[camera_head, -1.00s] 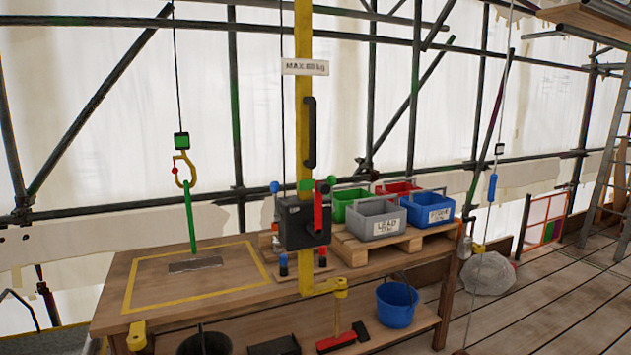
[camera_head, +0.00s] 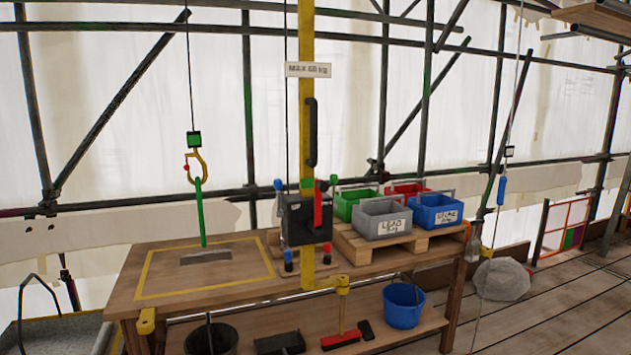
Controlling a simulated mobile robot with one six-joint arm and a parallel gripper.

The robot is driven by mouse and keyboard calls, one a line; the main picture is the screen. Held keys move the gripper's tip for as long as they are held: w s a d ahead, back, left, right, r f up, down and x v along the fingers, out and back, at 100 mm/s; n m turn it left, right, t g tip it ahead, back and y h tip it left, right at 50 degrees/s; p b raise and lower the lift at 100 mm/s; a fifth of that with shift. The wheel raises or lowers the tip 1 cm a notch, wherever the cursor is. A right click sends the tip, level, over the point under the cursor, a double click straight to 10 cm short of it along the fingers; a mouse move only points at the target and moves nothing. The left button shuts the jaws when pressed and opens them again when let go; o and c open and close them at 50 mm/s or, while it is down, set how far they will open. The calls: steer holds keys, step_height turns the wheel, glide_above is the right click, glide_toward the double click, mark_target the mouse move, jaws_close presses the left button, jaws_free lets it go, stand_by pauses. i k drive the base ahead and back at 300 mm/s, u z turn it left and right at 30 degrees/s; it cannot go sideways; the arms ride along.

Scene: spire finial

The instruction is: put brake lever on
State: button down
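The brake lever appears to be the red lever (camera_head: 318,203) on the right side of a black winch box (camera_head: 301,222). It stands about upright, and a small green knob sits close to its top. A cable with a yellow hook (camera_head: 198,166) hangs at the left. A green sling (camera_head: 201,212) runs from the hook down to a grey plate (camera_head: 206,257) on the bench. My gripper is not in view.
The bench (camera_head: 150,265) has a yellow-outlined area. Grey (camera_head: 381,221), blue (camera_head: 435,209), green and red bins stand on a pallet (camera_head: 380,252) right of the post. A blue bucket (camera_head: 403,305) sits on the lower shelf. Scaffold poles stand behind; plank floor is open at right.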

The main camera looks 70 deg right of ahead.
mark_target(333, 177)
steer(key=u, duration=0.35)
steer(key=k, duration=1.5)
steer(key=z, duration=2.75)
steer(key=i, duration=0.2)
steer(key=u, duration=0.75)
